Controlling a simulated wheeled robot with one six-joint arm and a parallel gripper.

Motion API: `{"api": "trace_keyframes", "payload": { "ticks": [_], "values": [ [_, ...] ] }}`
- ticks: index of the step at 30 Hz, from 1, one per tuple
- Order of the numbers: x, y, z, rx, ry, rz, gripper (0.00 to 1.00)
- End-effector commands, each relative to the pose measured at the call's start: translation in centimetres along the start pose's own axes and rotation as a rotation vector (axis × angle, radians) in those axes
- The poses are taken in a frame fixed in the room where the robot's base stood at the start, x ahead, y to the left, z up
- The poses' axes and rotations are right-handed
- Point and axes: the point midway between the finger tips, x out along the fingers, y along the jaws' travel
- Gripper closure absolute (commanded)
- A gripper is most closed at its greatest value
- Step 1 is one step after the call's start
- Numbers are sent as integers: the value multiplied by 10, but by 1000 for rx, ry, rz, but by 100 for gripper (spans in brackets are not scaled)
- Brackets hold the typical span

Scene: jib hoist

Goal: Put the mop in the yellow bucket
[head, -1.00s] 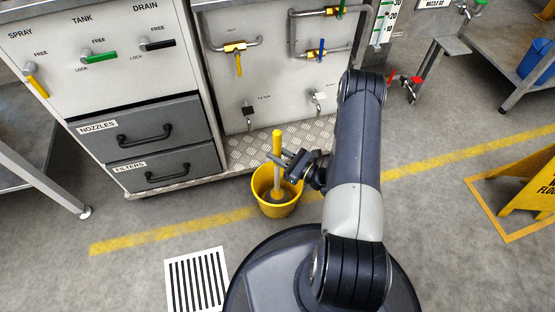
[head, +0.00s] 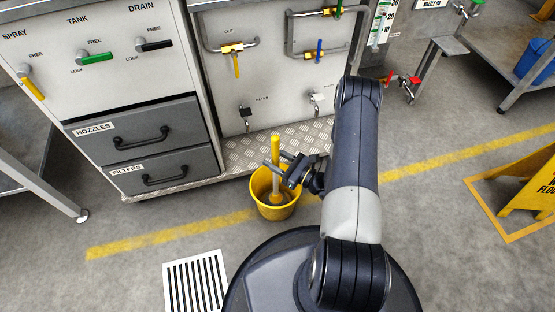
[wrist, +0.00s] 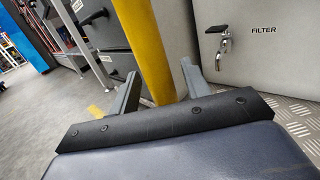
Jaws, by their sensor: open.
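The mop (head: 275,150) stands upright in the yellow bucket (head: 278,211), its yellow-topped handle rising above the rim and its head low inside. The bucket is on the grey floor in front of the metal machine. My gripper (head: 277,166) is just above the bucket at the handle. In the wrist view my gripper (wrist: 158,88) has its two fingers spread apart, with the yellow mop handle (wrist: 145,45) between or just beyond them. A gap shows beside the handle; the bucket is out of that view.
The machine's tread-plate ledge (head: 285,145) and drawers (head: 145,140) are close behind the bucket. A floor grate (head: 196,283) lies at front left. A yellow floor sign (head: 530,185) stands at right. A blue bucket (head: 535,60) sits on the right-hand shelf.

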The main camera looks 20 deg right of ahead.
Motion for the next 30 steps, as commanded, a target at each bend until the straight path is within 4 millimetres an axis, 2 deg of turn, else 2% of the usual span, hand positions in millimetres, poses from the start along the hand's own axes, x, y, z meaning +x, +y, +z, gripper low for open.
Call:
{"api": "trace_keyframes", "payload": {
  "ticks": [4,21,30],
  "values": [
    [0,0,6,0,0,0,55],
    [-90,-1,4,1,0,-6,55],
    [-117,0,3,1,0,-1,55]
  ]
}}
